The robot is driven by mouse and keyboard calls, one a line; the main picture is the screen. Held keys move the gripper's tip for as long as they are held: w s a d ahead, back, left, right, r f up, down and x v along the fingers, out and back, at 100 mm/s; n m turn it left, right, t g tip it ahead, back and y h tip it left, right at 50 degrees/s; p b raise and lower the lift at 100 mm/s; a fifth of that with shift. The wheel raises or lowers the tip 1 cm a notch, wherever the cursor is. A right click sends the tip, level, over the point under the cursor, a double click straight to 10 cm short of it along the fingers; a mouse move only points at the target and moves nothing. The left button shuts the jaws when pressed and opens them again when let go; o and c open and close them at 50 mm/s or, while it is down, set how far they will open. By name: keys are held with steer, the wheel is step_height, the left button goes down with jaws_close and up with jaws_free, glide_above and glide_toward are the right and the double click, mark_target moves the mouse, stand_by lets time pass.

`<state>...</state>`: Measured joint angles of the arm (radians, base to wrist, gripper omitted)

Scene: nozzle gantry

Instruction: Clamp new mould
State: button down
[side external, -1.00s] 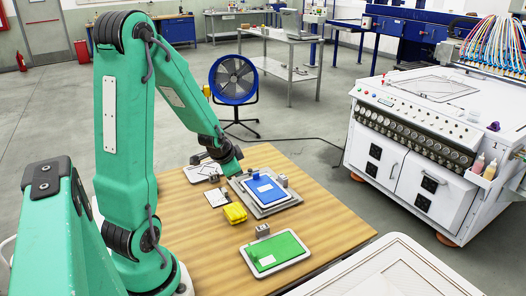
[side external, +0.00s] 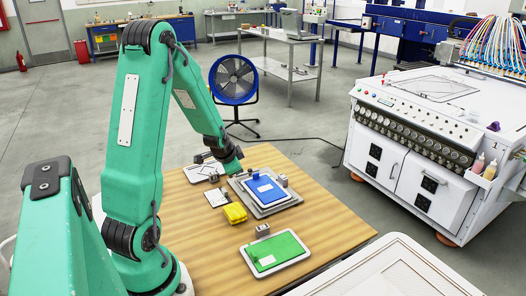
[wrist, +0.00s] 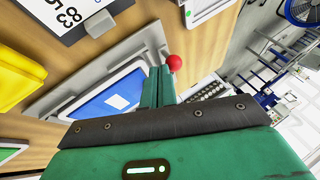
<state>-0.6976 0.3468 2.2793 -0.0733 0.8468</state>
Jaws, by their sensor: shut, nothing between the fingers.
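A blue mould (side external: 266,190) with a white label lies on the grey base plate (side external: 270,210) on the wooden table; it also shows in the wrist view (wrist: 112,98). Small metal blocks stand at the plate's edges, one at its right (side external: 283,180). A green mould (side external: 275,250) lies on a light tray nearer the front. My gripper (side external: 236,170) is low at the back left edge of the base plate. In the wrist view its green fingers (wrist: 161,84) are together and empty, close to a red ball knob (wrist: 174,62). What bears the knob is largely hidden.
Another small metal block (side external: 263,230) stands behind the green mould. The table's right front is clear. A white machine (side external: 420,150) stands beyond the table.

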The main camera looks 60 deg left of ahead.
steer(key=shift+s+a, duration=0.15)
steer(key=shift+a, duration=0.3)
stand_by(0.5)
steer(key=shift+s+a, duration=0.15)
steer(key=shift+a, duration=1.6)
steer(key=shift+w+a+g, duration=0.15)
steer(key=shift+w+a, duration=0.1)
steer(key=shift+a, duration=0.3)
steer(key=shift+w+a+g, duration=0.15)
steer(key=shift+w+a, duration=0.05)
steer(key=shift+a, duration=0.3)
steer(key=shift+w+a, duration=0.5)
steer(key=shift+a, duration=0.2)
steer(key=shift+w, duration=0.1)
